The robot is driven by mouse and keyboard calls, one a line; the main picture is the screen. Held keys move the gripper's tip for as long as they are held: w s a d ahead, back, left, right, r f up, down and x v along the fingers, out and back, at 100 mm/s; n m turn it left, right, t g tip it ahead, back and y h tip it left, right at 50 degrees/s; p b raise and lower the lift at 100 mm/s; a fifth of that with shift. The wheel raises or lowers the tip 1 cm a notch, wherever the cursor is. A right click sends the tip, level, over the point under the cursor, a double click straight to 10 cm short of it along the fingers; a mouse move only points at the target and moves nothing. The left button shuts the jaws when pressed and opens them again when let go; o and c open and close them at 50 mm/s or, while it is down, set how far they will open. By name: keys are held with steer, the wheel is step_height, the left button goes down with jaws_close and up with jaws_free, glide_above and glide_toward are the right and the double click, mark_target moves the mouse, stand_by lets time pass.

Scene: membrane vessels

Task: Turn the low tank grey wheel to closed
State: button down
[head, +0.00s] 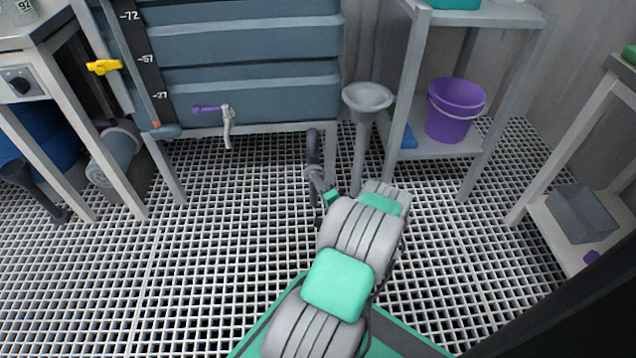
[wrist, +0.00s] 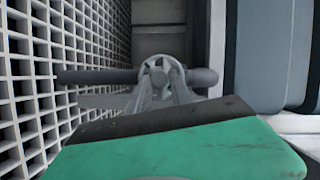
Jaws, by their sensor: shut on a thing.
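My gripper (head: 315,174) reaches the wheel from the near side. In the wrist view my gripper (wrist: 162,77) is shut on the middle of the wheel. The fingers cover part of the hub, and the wheel's open or closed marking cannot be seen.
A purple-handled tap (head: 212,109) is left of the wheel. A grey funnel stand (head: 367,97) is close on the right. A purple bucket (head: 455,108) stands on a shelf farther right.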

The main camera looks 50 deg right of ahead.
steer(key=shift+w+a+f+m+t+h, duration=0.15)
steer(key=shift+m+t+h, duration=0.25)
steer(key=shift+m, duration=1.15)
steer(key=shift+s+d+f+m+t+h, duration=0.1)
steer(key=shift+m+t+h, duration=0.25)
steer(key=shift+m, duration=1.15)
steer(key=shift+w+a+f+m+t+h, duration=0.2)
steer(key=shift+m+t, duration=0.35)
steer(key=shift+m, duration=1)
steer(key=shift+s+d+r+h, duration=0.1)
steer(key=shift+h, duration=0.15)
steer(key=c, duration=1.4)
jaws_free()
steer(key=shift+o, duration=1.3)
steer(key=shift+s, duration=0.15)
